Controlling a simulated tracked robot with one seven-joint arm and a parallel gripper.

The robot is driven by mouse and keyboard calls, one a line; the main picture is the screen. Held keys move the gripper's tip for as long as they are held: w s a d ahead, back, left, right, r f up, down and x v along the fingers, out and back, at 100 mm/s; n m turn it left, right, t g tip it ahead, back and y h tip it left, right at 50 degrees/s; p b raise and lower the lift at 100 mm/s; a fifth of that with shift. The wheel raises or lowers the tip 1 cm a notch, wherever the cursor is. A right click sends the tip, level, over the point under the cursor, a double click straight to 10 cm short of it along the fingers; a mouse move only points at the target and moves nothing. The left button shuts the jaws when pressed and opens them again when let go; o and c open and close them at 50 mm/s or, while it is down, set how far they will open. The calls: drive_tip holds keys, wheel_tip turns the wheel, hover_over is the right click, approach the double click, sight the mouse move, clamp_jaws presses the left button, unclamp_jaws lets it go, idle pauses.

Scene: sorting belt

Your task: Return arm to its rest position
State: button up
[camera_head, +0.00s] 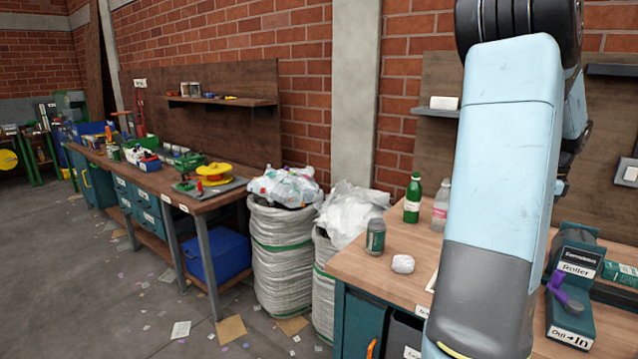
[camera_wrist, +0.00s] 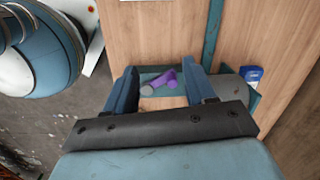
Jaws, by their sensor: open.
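My arm fills the right of the head view as a large light-blue and grey link, with a black joint at the top. My gripper (camera_wrist: 160,72) does not show in the head view. In the wrist view its two blue fingers stand apart, with nothing held between them. Through the gap I see a purple lever (camera_wrist: 165,80) on a teal unit below, apart from the fingers as far as I can tell.
A cluttered workbench (camera_head: 160,184) runs along the wall. Open floor lies at left.

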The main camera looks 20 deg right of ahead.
drive_tip(key=w+a+r+n+t, duration=0.15)
drive_tip(key=a+n, duration=0.25)
drive_tip(key=a, duration=0.5)
drive_tip(key=w+a+r+n, duration=0.1)
drive_tip(key=a+r+n, duration=0.3)
drive_tip(key=a, duration=0.5)
drive_tip(key=w+a+r+n+t, duration=0.1)
drive_tip(key=a+r+n, duration=0.1)
drive_tip(key=a+n, duration=0.5)
drive_tip(key=s+a+n+t, duration=0.1)
drive_tip(key=s+a+n, duration=0.4)
drive_tip(key=a, duration=0.6)
drive_tip(key=s+a+n+t, duration=0.1)
drive_tip(key=s+a+n, duration=0.5)
drive_tip(key=a, duration=0.4)
drive_tip(key=shift+s+a+n, duration=0.25)
drive_tip(key=shift+a+n, duration=0.05)
drive_tip(key=shift+a, duration=0.1)
